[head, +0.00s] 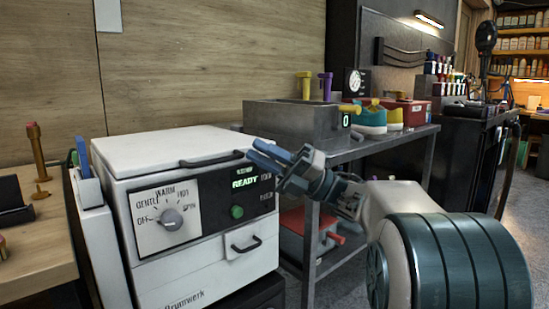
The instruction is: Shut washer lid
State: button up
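The white washer (155,280) stands at the left front, with a dial and a green button on its black panel. Its white lid (165,148) lies flat over the top and looks down; no clear gap shows along its front edge. A dark bar handle (212,161) sits at the lid's front edge. My gripper (251,149) reaches in from the right, its blue fingertips just right of the handle and near the lid's front right corner. It holds nothing visible. The fingers lie close together, and I cannot tell whether they are apart. Contact with the lid is unclear.
A grey metal basin (290,122) stands on a metal table (385,145) behind my gripper, with teal and yellow sneakers (370,119) beside it. A wooden bench (35,250) is left of the washer.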

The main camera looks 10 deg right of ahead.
jog(key=shift+f+v, duration=0.25)
jog(key=shift+v, duration=1.2)
jog(key=shift+a, duration=0.15)
jog(key=w+d+r+m+t+h+p, duration=0.3)
jog(key=r+m+t+h+p, duration=0.45)
jog(key=m+h+p, duration=0.5)
jog(key=w+d+r+m+t+h+p, duration=0.4)
jog(key=r+m+t+h+p, duration=0.35)
jog(key=m, duration=0.75)
jog(key=s+a+f+m+g+h+p, duration=0.1)
jog(key=s+f+m+g+p, duration=0.2)
jog(key=s, duration=1.1)
jog(key=s+a+f+m+g+h+p, duration=0.2)
jog(key=s+m+g+p, duration=0.8)
jog(key=p, duration=0.7)
jog(key=s+f+g, duration=0.1)
jog(key=s+g, duration=0.2)
jog(key=shift+s+h, duration=0.3)
jog(key=shift+s, duration=0.1)
jog(key=shift+o, duration=0.3)
jog(key=shift+f, duration=0.15)
